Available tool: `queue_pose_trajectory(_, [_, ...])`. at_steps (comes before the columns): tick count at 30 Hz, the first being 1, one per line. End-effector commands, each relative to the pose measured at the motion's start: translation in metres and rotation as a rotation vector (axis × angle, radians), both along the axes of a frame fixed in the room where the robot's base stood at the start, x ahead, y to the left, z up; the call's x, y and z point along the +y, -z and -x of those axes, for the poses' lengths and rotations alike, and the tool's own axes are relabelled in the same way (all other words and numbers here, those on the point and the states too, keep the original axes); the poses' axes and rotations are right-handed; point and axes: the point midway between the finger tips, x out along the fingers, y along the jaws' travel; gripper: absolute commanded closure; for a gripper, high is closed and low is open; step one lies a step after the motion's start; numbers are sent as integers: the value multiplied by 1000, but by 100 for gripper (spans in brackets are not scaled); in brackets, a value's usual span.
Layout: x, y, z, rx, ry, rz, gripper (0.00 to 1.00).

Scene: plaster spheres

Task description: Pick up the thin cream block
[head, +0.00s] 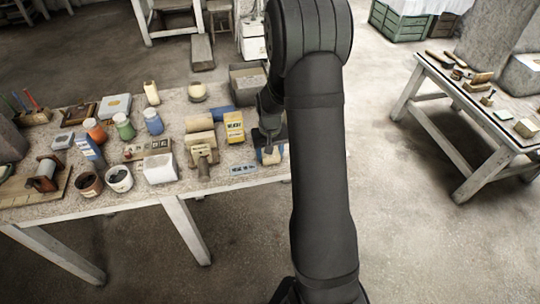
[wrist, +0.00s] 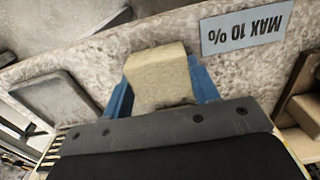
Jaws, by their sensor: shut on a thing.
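My gripper (wrist: 162,88) shows in the wrist view with its two blue fingers on either side of a cream block (wrist: 160,72). The fingers are shut on the block, and its top and one face show between them. In the head view my gripper (head: 270,154) is at the right end of the cluttered table, with the cream block only partly visible between the blue fingers. I cannot tell whether the block touches the table top.
The table (head: 130,200) has a blue "MAX 10 %" label (wrist: 246,29) beside the block. A second table (head: 480,105) stands at the right, across open floor.

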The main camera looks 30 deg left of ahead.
Motion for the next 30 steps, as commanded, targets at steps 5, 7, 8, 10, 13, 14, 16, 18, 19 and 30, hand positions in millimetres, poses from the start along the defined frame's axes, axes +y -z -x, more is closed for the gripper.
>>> queue_pose_trajectory(5, [0,-2,0,-1,0,-1,75])
queue_pose_trajectory(7, [0,-5,0,-1,0,-1,75])
queue_pose_trajectory(8, [0,-7,-1,-2,0,-2,75])
queue_pose_trajectory(10, [1,-12,-1,-3,0,-3,75])
queue_pose_trajectory(13, [1,-26,-1,-4,0,-4,75])
queue_pose_trajectory(14, [1,-31,-1,-4,0,-4,75])
queue_pose_trajectory(16, [0,-46,-1,-5,1,-5,75])
queue_pose_trajectory(18, [-20,-54,-5,-3,6,-3,75])
queue_pose_trajectory(19, [-27,-57,-5,-2,6,-2,75])
queue_pose_trajectory(30, [-99,-101,-18,-2,4,-2,75])
